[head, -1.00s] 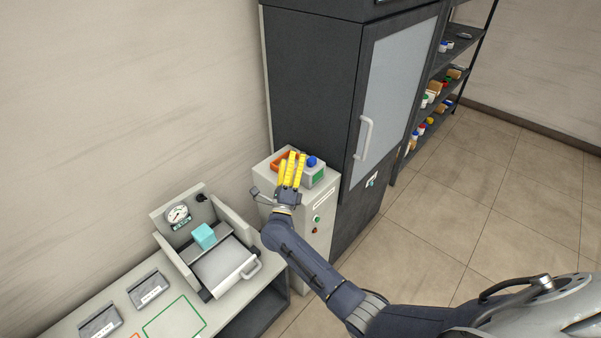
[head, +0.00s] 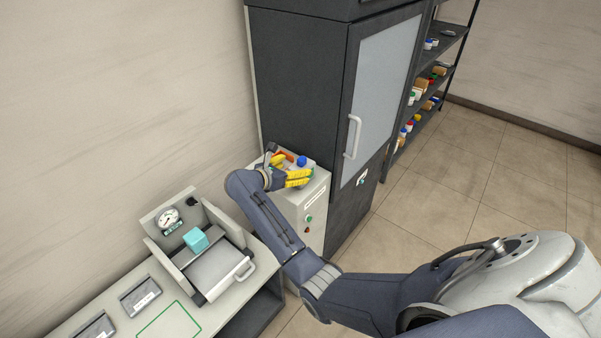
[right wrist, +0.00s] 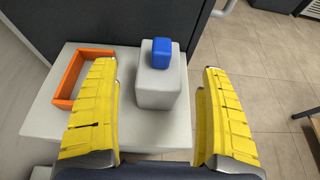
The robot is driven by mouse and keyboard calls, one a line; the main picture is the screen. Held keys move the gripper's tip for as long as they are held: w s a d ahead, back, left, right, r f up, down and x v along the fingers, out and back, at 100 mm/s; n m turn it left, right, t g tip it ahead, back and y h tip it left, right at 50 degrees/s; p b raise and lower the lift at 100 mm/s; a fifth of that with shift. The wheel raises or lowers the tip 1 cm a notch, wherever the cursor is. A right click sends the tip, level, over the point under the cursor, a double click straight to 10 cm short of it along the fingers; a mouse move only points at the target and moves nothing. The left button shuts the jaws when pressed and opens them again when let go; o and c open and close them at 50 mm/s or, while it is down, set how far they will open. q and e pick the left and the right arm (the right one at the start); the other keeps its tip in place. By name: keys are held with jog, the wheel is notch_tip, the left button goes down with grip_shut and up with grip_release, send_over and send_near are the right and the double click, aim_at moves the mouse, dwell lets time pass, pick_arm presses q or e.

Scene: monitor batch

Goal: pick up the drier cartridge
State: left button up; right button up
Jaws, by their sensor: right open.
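A small blue block (right wrist: 161,50), which looks to be the drier cartridge, sits on top of a pale grey block (right wrist: 163,88) on the light cabinet. In the head view the blue block (head: 302,161) shows just beyond my yellow fingers. My right gripper (head: 293,170) is open and empty over the cabinet top. In the right wrist view its two fingers stand left and right of the grey block, apart from it, with the blue block ahead between them. My left gripper is not in view.
An orange open frame (right wrist: 62,80) lies left of the grey block on the cabinet top (right wrist: 120,122). A tall dark cabinet (head: 300,80) stands close behind. A bench device with a gauge (head: 168,218) and a teal cube (head: 195,239) is at the left.

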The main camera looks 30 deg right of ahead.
aim_at(299, 166)
jog(key=shift+x, duration=2.55)
jog(key=shift+c, duration=0.4)
jog(key=shift+r, duration=0.1)
jog(key=c, duration=1.4)
